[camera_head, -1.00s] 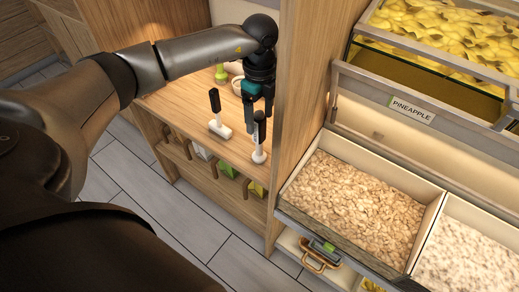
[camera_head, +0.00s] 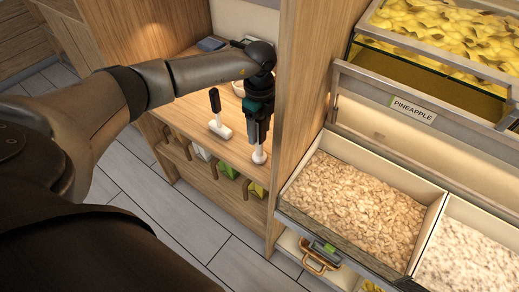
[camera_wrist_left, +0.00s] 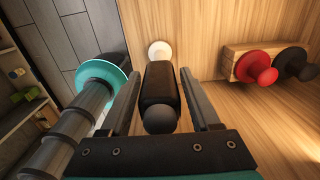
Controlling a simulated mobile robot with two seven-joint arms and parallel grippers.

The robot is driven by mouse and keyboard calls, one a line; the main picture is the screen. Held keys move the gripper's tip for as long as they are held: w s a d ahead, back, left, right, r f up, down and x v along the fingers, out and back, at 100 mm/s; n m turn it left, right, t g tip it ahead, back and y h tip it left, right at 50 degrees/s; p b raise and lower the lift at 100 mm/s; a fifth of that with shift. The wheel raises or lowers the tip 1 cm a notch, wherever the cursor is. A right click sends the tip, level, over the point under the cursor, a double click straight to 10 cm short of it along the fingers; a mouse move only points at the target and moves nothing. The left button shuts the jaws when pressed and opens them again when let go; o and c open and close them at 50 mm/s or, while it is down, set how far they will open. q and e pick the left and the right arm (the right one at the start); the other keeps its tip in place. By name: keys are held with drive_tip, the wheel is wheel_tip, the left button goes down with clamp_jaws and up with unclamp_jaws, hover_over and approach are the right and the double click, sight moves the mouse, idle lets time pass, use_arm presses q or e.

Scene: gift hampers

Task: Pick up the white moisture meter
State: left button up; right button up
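A tool with a black handle and a white round foot (camera_head: 259,156) stands upright near the front edge of the wooden shelf; I take it for the moisture meter. My left gripper (camera_head: 257,138) points down over it. In the left wrist view the black handle (camera_wrist_left: 160,88) lies between the two fingers of my left gripper (camera_wrist_left: 160,100), with small gaps on both sides, so the gripper is open around it. The white foot (camera_wrist_left: 159,49) shows beyond the handle. My right gripper is not in view.
A second black-handled tool with a white crosswise head (camera_head: 220,129) stands to the left. A wooden panel (camera_head: 306,110) rises close on the right. In the left wrist view, a red knobbed piece (camera_wrist_left: 262,68) and a dark one (camera_wrist_left: 295,64) lie to the right.

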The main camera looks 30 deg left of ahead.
use_arm(q)
clamp_jaws()
drive_tip(key=shift+r, duration=0.15)
idle(0.6)
